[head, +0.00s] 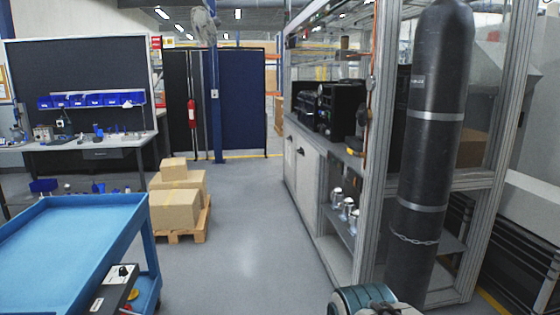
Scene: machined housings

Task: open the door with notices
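I cannot make out a door with notices in the head view. Pale cabinet doors (307,178) with dark handles sit low in the long cabinet right of the aisle, and they look shut. I see no notices on them. A dark blue panel (246,100) and darker panels (178,100) stand at the far end of the aisle, and I cannot tell if any is a door. My gripper is not in view; only a teal and grey part, apparently of my own arm, shows at the bottom edge.
A blue cart (75,228) stands near left, with a control box (115,288) on its side. Boxes (178,200) lie on a wooden pallet (206,216). A chained black gas cylinder (433,130) stands near right. A workbench (85,146) is at back left. The grey floor (245,235) between is clear.

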